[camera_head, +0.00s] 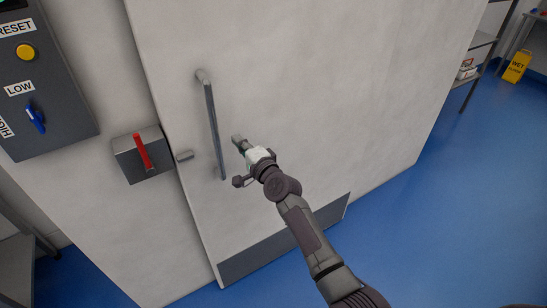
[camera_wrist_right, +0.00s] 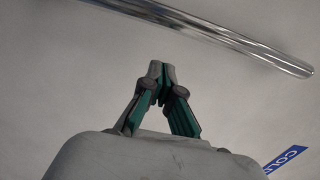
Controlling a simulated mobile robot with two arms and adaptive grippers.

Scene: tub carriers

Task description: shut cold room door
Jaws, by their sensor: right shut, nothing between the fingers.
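The cold room door (camera_head: 300,80) is a large pale grey panel with a dark kick plate (camera_head: 283,243) along its bottom. A long metal bar handle (camera_head: 212,125) is fixed near its left edge. The handle also crosses the top of the right wrist view (camera_wrist_right: 225,32). My right gripper (camera_head: 238,140) is just right of the handle in front of the door, apart from the handle. In the right wrist view its fingertips (camera_wrist_right: 160,72) meet with nothing between them. My left gripper is not in view.
Left of the door is a grey box with a red lever (camera_head: 142,150); a short stub (camera_head: 184,155) lies between box and door edge. A control panel (camera_head: 40,75) hangs at upper left. A shelf (camera_head: 480,41) and yellow wet-floor sign (camera_head: 517,66) stand far right. Blue floor at right is clear.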

